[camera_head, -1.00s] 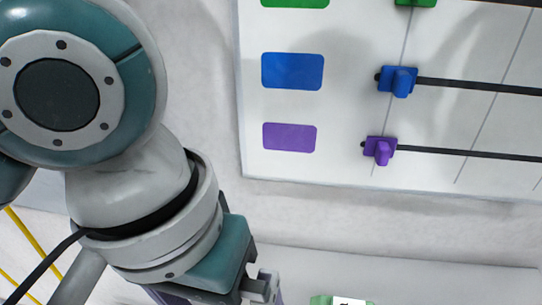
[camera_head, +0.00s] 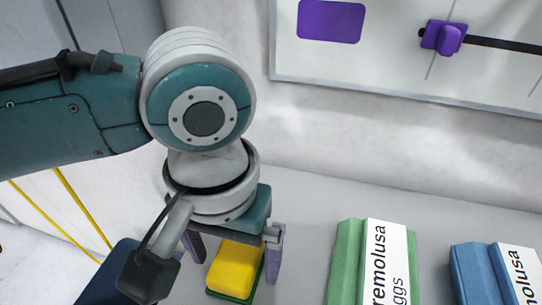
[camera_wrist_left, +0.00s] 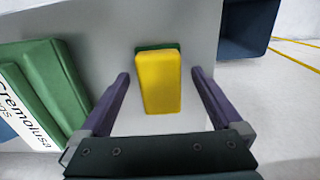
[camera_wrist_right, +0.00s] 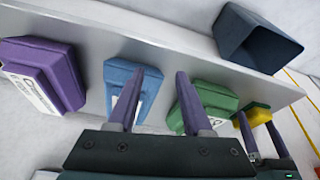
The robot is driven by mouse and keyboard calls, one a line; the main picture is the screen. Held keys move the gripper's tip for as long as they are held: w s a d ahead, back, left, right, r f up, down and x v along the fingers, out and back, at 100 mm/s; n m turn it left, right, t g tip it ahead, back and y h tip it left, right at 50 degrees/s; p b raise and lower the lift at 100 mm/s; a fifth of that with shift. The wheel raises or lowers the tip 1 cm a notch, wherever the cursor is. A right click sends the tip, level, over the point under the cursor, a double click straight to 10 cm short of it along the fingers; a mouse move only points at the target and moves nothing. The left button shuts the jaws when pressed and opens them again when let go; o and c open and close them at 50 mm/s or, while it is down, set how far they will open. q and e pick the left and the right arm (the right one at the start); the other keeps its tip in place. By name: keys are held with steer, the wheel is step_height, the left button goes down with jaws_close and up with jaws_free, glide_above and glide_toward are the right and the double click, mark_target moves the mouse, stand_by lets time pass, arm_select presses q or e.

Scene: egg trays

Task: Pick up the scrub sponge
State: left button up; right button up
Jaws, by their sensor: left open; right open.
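The scrub sponge (camera_head: 235,269) is a yellow block with a green underside, lying on the grey table. My left gripper (camera_head: 232,259) is open and hangs over it, with one purple finger on each side. In the left wrist view the sponge (camera_wrist_left: 158,83) lies between and beyond the two open fingers (camera_wrist_left: 160,85), apart from both. The sponge (camera_wrist_right: 259,115) also shows at the right of the right wrist view. There my right gripper (camera_wrist_right: 160,95) is open and empty, in front of the blue and green egg cartons. It does not show in the head view.
A green egg carton (camera_head: 347,262) and a blue one (camera_head: 474,275) stand right of the sponge. A purple carton (camera_wrist_right: 50,70) is farther along. A dark blue bin (camera_wrist_right: 258,40) is by the table's end. A slider board (camera_head: 400,60) hangs on the wall.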

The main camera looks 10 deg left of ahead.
arm_select(q)
steer(key=shift+f, duration=0.6)
steer(key=c, duration=1.3)
